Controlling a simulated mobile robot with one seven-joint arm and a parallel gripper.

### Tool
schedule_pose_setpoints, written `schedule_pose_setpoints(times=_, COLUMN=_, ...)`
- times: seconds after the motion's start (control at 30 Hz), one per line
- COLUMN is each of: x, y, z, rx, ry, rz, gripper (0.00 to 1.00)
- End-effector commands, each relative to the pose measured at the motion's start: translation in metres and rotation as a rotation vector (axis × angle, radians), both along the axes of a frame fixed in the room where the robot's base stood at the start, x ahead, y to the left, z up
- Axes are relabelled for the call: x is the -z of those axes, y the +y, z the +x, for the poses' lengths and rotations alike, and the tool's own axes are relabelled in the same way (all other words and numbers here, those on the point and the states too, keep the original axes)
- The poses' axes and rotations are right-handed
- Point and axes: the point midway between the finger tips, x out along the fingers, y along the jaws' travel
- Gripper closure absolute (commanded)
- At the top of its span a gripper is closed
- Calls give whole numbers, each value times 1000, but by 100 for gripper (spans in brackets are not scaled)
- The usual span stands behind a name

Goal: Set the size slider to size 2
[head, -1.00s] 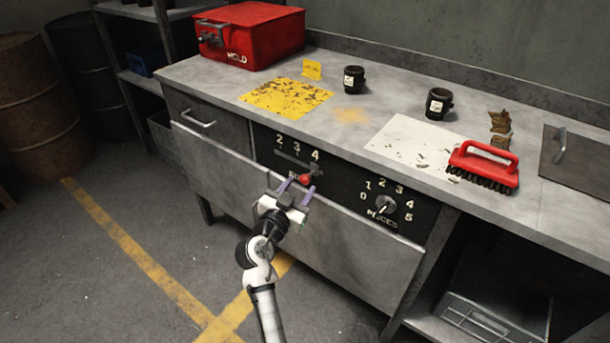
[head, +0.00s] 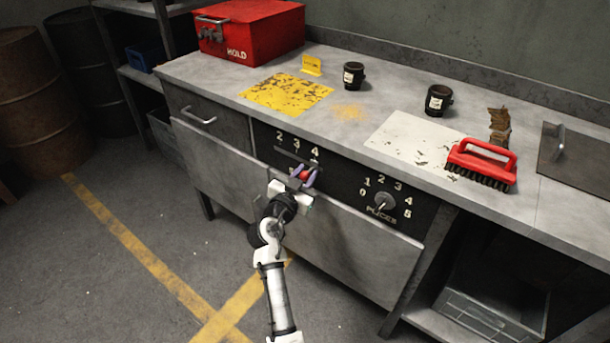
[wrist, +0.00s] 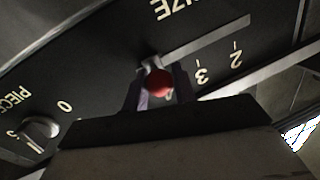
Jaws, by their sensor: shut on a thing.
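The size slider is a red knob (head: 304,174) on a slot in the black front panel, below the marks 2, 3 and 4. My gripper (head: 302,178) is shut on the red knob, one finger on each side. In the wrist view the knob (wrist: 158,82) sits between the fingers (wrist: 155,90), at the end of the slot past the 3 and away from the 2. The slot (wrist: 208,40) runs free toward the 2.
A pieces dial (head: 383,202) is to the right on the same panel. A steel drawer front (head: 335,250) lies below.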

Motion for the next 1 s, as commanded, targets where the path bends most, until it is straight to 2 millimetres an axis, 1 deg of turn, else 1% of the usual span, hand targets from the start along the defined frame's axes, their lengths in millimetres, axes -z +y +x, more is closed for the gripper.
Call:
schedule_pose_setpoints(times=0.17, x=0, y=0, z=0, rx=0, ry=0, rz=0, gripper=100)
schedule_pose_setpoints(times=0.27, x=3, y=4, z=3, rx=-1, ry=-1, rz=0, gripper=100)
schedule_pose_setpoints(times=0.37, x=5, y=15, z=11, rx=-3, ry=-3, rz=-2, gripper=100)
schedule_pose_setpoints(times=0.8, x=6, y=82, z=60, rx=-2, ry=-4, rz=-1, gripper=100)
schedule_pose_setpoints(times=0.9, x=4, y=93, z=68, rx=-2, ry=-2, rz=0, gripper=100)
schedule_pose_setpoints(times=1.0, x=3, y=98, z=72, rx=0, ry=0, rz=0, gripper=100)
